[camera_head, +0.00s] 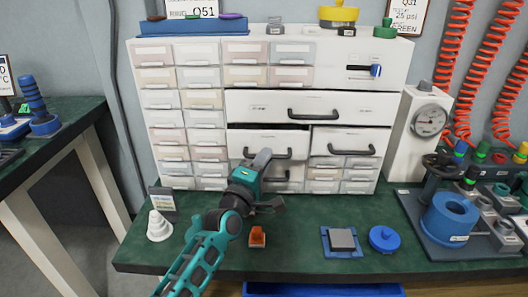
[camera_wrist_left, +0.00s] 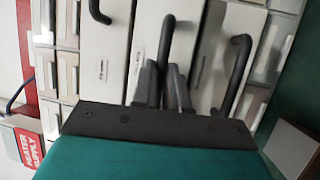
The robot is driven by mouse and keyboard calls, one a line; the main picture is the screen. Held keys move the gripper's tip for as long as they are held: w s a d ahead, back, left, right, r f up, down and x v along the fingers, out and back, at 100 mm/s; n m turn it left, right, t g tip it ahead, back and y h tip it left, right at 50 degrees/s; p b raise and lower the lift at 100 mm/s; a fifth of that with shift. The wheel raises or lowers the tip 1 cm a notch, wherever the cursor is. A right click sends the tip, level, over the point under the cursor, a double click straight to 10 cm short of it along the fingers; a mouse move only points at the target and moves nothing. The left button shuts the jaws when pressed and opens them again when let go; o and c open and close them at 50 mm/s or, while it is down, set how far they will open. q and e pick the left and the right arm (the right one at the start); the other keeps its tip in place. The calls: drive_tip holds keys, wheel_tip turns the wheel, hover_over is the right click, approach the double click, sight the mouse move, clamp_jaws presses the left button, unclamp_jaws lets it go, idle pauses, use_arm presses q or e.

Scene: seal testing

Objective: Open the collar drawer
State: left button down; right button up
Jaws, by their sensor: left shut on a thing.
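A white cabinet (camera_head: 218,108) stands on the green bench, with small drawers and several wider drawers with black bar handles. The middle-left wide drawer (camera_head: 240,142) stands slightly out, with a dark gap along its top. Its label is too small to read, so I cannot tell if it names collars. My left gripper (camera_head: 262,157) is shut on this drawer's black handle (camera_head: 281,154). In the left wrist view, the fingers (camera_wrist_left: 162,88) close around the handle (camera_wrist_left: 166,45) in front of the white drawer face (camera_wrist_left: 148,40). My right gripper is not in view.
Below the cabinet front lie an orange part (camera_head: 257,237), a grey block on a blue plate (camera_head: 341,240) and a blue lid (camera_head: 384,238). A white stepped cone (camera_head: 159,226) stands left. A gauge unit (camera_head: 425,125) and blue ring (camera_head: 450,217) stand right.

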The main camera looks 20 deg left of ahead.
use_arm(q)
drive_tip(key=s+d+p, duration=0.4)
drive_tip(key=s+p, duration=0.2)
drive_tip(key=s, duration=0.9)
drive_tip(key=shift+d, duration=0.2)
drive_tip(key=c, duration=1.1)
unclamp_jaws()
drive_tip(key=shift+c, duration=0.2)
drive_tip(key=v, duration=1.3)
drive_tip(key=shift+p, duration=0.4)
